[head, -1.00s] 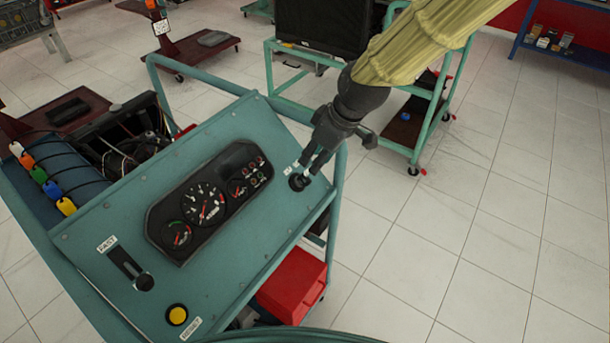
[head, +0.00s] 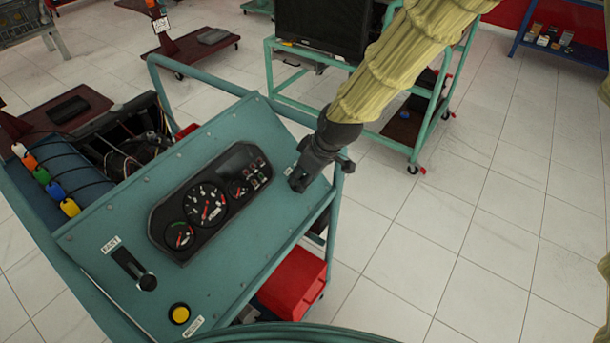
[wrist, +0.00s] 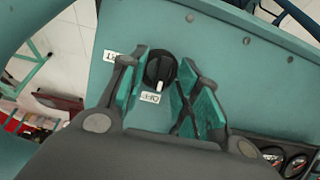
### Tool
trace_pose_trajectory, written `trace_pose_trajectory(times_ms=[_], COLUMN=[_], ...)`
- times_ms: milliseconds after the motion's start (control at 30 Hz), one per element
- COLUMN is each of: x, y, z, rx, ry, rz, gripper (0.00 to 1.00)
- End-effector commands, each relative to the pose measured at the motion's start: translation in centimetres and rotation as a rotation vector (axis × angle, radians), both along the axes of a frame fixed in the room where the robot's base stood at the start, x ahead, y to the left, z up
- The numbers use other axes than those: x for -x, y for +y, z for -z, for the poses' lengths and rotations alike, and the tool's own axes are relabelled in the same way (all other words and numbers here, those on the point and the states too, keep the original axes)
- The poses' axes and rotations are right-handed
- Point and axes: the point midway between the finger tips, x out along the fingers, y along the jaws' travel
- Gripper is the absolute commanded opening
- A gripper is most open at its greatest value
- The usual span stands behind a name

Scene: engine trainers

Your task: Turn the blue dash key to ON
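The dash key (wrist: 160,70) is a round black knob with a white pointer on the teal dash panel (head: 105,218). In the wrist view its pointer aims down toward a white label reading OFF (wrist: 150,98). A second label (wrist: 110,56), partly covered, sits to its left. My gripper (wrist: 164,66) is open, with one teal-padded finger on each side of the knob. Gaps show between the pads and the knob, so I cannot see contact. In the head view my gripper (head: 299,182) is over the panel's right end and hides the key.
The panel also carries a gauge cluster (head: 208,202), a black slider lever (head: 134,268) and a yellow button (head: 179,313). Coloured tags (head: 53,190) hang at the left. A red box (head: 292,284) sits below the panel. Open tiled floor (head: 460,250) lies to the right.

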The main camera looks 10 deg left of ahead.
Motion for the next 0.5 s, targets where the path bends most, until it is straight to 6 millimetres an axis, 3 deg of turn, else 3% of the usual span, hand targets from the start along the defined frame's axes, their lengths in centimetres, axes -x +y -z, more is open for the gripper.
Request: trace_pose_trajectory(times_ms=[133, 300, 500], x=[-0.01, 0.00, 0.00], y=[-0.01, -0.03, -0.16], z=[0.00, -0.01, -0.01], rx=[0.000, 0.000, -0.001], ry=[0.000, 0.000, 0.002], rz=[0.000, 0.001, 0.001], gripper=[0.30, 0.00, 0.00])
